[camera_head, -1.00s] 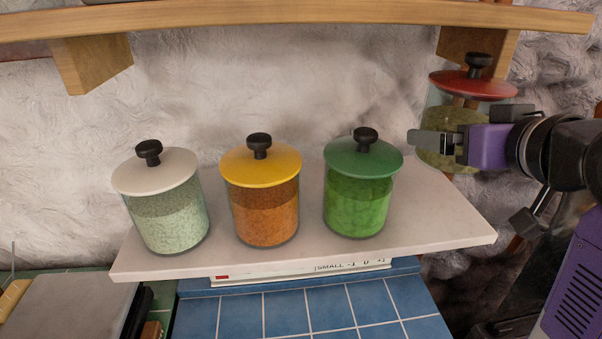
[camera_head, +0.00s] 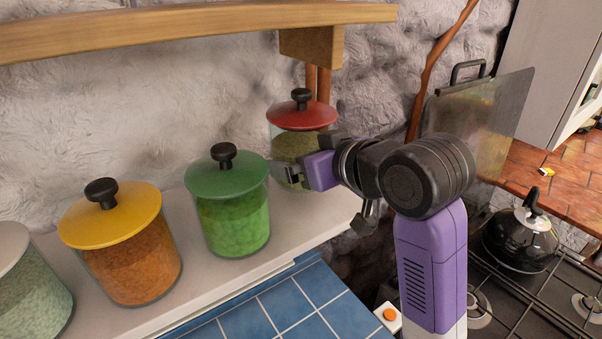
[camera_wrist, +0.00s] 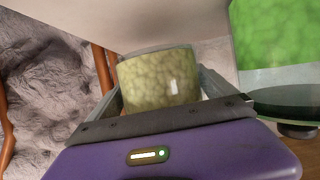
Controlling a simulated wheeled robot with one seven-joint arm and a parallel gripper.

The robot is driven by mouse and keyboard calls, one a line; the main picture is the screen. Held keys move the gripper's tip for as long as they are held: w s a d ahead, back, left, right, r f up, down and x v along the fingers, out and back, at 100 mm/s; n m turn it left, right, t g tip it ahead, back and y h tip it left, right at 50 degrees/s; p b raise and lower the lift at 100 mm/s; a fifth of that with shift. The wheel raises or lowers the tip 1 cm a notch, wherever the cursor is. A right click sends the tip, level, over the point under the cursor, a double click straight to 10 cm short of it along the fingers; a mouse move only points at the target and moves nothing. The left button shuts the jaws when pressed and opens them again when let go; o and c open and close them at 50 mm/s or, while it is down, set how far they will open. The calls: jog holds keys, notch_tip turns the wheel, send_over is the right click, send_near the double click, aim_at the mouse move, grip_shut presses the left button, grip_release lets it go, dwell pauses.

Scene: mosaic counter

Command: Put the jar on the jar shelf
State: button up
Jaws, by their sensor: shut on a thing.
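The jar (camera_head: 289,146) has a red lid with a black knob and olive-green contents. It is upright near the right end of the pale jar shelf (camera_head: 305,222), right of the green-lidded jar. My gripper (camera_head: 292,170) is shut around its body from the right. In the wrist view, which is turned over, the jar (camera_wrist: 160,80) sits between both fingers, with the pale shelf (camera_wrist: 190,18) close behind its base. I cannot tell whether the base touches the shelf. The jar's lower right side is hidden by my gripper in the head view.
Jars with green (camera_head: 228,175), yellow (camera_head: 110,215) and white (camera_head: 12,245) lids stand in a row on the shelf. A wooden upper shelf (camera_head: 180,32) hangs above. Blue tiles (camera_head: 290,305) lie below. A black kettle (camera_head: 520,240) stands on the stove at right.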

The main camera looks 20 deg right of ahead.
jog(key=shift+f, duration=1.75)
jog(key=shift+f, duration=0.1)
jog(key=o, duration=1.7)
jog(key=shift+f, duration=0.1)
